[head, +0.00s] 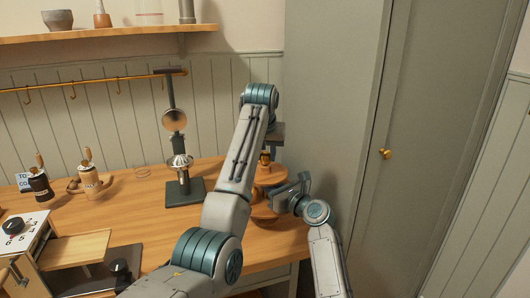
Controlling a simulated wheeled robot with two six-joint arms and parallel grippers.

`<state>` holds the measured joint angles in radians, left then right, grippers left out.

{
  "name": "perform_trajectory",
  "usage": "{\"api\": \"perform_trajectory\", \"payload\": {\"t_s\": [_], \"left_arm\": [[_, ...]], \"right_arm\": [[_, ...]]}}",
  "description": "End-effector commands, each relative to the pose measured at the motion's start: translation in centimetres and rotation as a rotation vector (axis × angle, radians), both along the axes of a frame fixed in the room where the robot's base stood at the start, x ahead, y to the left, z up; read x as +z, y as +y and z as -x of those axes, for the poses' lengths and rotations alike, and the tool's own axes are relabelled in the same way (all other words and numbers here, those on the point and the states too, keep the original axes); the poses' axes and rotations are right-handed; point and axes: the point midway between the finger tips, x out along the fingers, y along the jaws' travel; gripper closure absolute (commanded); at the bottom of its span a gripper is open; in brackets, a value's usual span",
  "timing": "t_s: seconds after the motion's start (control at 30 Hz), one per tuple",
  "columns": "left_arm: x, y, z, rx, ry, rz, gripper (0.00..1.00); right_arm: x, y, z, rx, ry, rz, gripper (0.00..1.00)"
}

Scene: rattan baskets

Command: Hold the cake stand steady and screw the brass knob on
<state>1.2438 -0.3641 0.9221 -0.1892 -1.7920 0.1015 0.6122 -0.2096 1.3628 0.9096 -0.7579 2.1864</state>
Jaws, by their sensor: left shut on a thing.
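The cake stand (270,178) is wooden with round tiers and stands upright at the table's right end, partly hidden behind my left arm. The brass knob (265,158) shows as a small golden piece at the top of the stand. My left gripper (266,152) points down from above and is shut on the knob, its fingers mostly hidden by the arm. I cannot tell whether the knob sits on the thread. My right gripper (284,196) comes in from the right at the height between the tiers. It is close against the stand, and its fingertips are hard to make out.
A dark stand with round metal parts (184,190) is left of my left arm. A tall grey cupboard (330,100) closes off the right. The table between is mostly clear.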

Motion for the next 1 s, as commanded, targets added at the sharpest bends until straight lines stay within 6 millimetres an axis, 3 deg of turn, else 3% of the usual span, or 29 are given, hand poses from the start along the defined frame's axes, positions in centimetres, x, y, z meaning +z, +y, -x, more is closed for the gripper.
{"api": "perform_trajectory", "payload": {"t_s": [0.33, 0.47, 1.0], "left_arm": [[-0.48, 0.01, -0.02, -0.009, -0.001, -0.001, 0.93], [-0.51, 0.21, -0.08, -0.117, 0.003, 0.0, 0.93], [-0.39, 0.68, -0.69, -1.173, 0.007, 0.0, 0.93]], "right_arm": [[-0.02, -0.02, -0.01, 0.0, 0.0, 0.0, 1.0], [-0.02, -0.02, -0.01, 0.0, 0.0, 0.0, 1.0], [-0.01, -0.01, 0.0, 0.0, 0.0, 0.0, 1.0]]}}
